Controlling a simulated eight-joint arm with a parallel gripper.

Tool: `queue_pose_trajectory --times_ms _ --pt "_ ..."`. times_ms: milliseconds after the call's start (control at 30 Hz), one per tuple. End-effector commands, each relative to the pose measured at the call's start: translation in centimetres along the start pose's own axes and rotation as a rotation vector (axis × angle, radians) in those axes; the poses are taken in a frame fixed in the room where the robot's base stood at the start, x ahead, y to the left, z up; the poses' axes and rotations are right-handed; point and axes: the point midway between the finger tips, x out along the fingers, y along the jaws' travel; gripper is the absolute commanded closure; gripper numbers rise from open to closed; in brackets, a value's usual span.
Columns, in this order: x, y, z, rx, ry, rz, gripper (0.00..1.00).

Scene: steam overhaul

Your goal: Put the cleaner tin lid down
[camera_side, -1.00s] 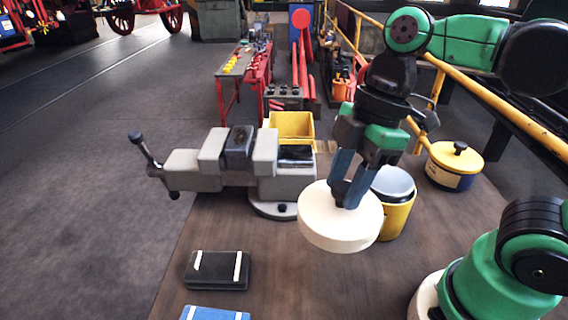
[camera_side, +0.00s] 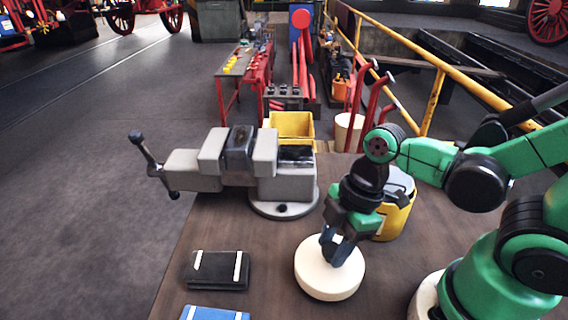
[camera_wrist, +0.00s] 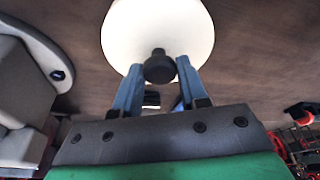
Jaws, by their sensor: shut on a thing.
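The cleaner tin lid (camera_side: 328,283) is a cream disc with a black knob. In the side view it is low over the brown bench, in front of the yellow tin; whether it touches the bench I cannot tell. My gripper (camera_side: 337,252) points down at the lid's middle and is shut on its knob. In the wrist view the lid (camera_wrist: 158,25) is at the top, its black knob (camera_wrist: 159,67) between my two blue fingers (camera_wrist: 157,75). The open yellow tin (camera_side: 397,217) stands behind, partly hidden by my arm.
A grey vise (camera_side: 245,165) stands at the left on the bench (camera_side: 270,262). A black case (camera_side: 218,270) with white strips and a blue one (camera_side: 214,313) lie at the front left. A yellow bin (camera_side: 292,124) is behind the vise. Bench between cases and lid is clear.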

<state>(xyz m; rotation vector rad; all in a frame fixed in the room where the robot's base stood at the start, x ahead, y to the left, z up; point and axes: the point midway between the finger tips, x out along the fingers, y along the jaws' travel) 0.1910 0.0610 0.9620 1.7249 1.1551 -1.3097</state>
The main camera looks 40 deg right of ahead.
Motion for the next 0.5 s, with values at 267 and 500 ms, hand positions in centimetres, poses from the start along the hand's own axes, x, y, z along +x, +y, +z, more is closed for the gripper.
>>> queue_pose_trajectory --times_ms 267,500 --pt "1.4 -0.1 0.5 0.0 0.0 0.0 1.0" --pt "1.5 -0.1 0.5 0.0 0.0 0.0 1.0"
